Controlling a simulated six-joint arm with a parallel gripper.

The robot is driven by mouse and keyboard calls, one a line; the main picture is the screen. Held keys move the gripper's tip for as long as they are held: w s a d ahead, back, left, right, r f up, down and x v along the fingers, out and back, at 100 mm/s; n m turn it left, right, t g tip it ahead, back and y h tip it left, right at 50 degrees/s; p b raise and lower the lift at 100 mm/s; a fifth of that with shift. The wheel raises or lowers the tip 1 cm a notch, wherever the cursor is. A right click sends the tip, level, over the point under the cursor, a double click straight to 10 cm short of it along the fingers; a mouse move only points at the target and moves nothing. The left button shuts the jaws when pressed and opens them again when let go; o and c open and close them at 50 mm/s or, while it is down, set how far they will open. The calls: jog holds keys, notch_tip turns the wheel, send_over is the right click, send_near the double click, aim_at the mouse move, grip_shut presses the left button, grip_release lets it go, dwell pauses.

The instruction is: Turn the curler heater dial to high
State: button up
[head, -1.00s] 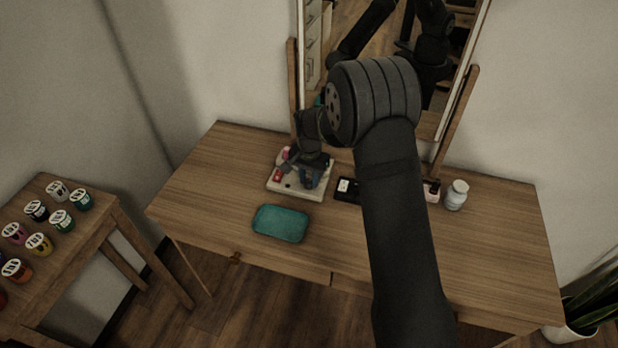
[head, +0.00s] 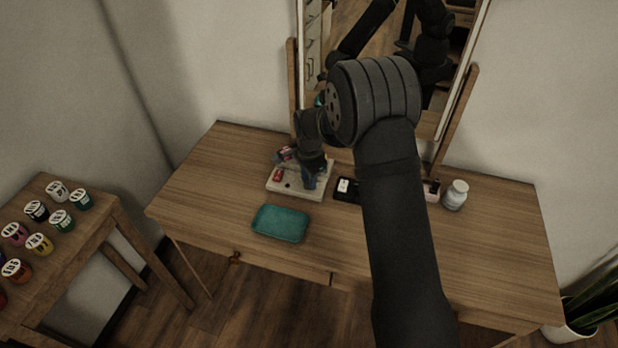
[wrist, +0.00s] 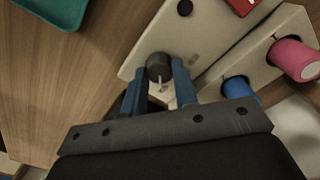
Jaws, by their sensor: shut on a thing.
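The curler heater (head: 282,187) is a cream base on the wooden table, below the mirror. In the wrist view the cream heater (wrist: 215,45) shows its dark round dial (wrist: 157,65) near one edge, with a light pointer mark facing my palm. My gripper (wrist: 159,76) has its two blue fingers on either side of the dial, shut on it. A pink curler (wrist: 293,59) and a blue curler (wrist: 240,90) stand in the heater. A red part (wrist: 243,4) and a black round spot (wrist: 185,8) are on its top. In the head view my gripper (head: 309,183) covers the dial.
A teal tray (head: 280,224) lies in front of the heater. A black item with a white label (head: 346,188) lies to its right, partly behind my arm. A white jar (head: 456,194) stands further right. A mirror (head: 350,45) rises behind. The table's front left is clear.

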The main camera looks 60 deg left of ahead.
jog(key=o, duration=1)
notch_tip(320, 180, up, 17)
jog(key=shift+r, duration=0.2)
notch_tip(320, 180, down, 17)
jog(key=shift+f, duration=0.2)
dwell(0.6)
